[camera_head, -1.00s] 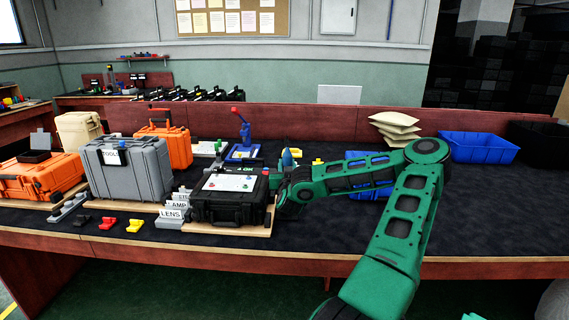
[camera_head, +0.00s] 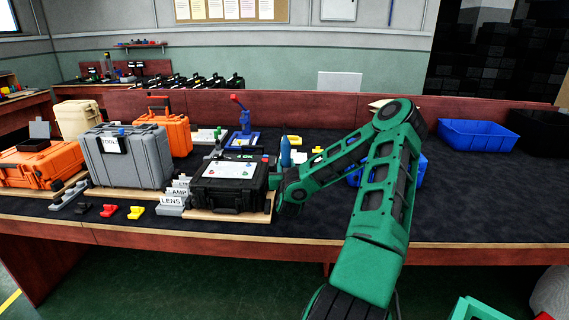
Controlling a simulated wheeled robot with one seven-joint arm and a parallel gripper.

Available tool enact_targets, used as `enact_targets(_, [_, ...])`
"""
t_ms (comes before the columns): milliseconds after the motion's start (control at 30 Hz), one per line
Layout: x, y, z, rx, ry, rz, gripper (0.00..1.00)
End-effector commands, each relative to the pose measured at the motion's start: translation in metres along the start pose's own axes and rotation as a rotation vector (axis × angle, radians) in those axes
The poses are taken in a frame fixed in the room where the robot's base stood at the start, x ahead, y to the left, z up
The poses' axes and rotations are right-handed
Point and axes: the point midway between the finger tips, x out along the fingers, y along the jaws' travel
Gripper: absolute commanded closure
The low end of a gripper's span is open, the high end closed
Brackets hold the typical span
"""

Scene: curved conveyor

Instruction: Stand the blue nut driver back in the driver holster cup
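A blue upright cylinder with a tapered top (camera_head: 285,151) stands behind my wrist on the dark bench top; its lower part is hidden. I cannot tell if it is the blue nut driver. I cannot make out the driver holster cup. My green arm reaches from the right to the right end of the black case (camera_head: 228,198). My gripper (camera_head: 274,181) is a small dark shape at the arm's end beside that case, mostly hidden by the wrist. Its fingers and anything in them cannot be made out.
A grey case (camera_head: 128,160) and orange cases (camera_head: 165,130) stand left of the black case. A blue clamp-like tool with a red knob (camera_head: 243,138) stands behind it. Blue bins (camera_head: 478,133) are to the right. The bench's right front is clear.

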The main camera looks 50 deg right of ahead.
Motion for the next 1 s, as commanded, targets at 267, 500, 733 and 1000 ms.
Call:
enact_targets(267, [-0.004, 0.003, 0.016, -0.006, -0.029, -0.002, 1.00])
enact_targets(500, [-0.003, 0.004, 0.015, -0.007, -0.029, -0.001, 1.00])
enact_targets(733, [-0.003, 0.005, 0.003, -0.005, -0.028, 0.001, 1.00])
enact_targets(1000, [-0.001, 0.004, -0.019, -0.003, -0.020, 0.001, 1.00])
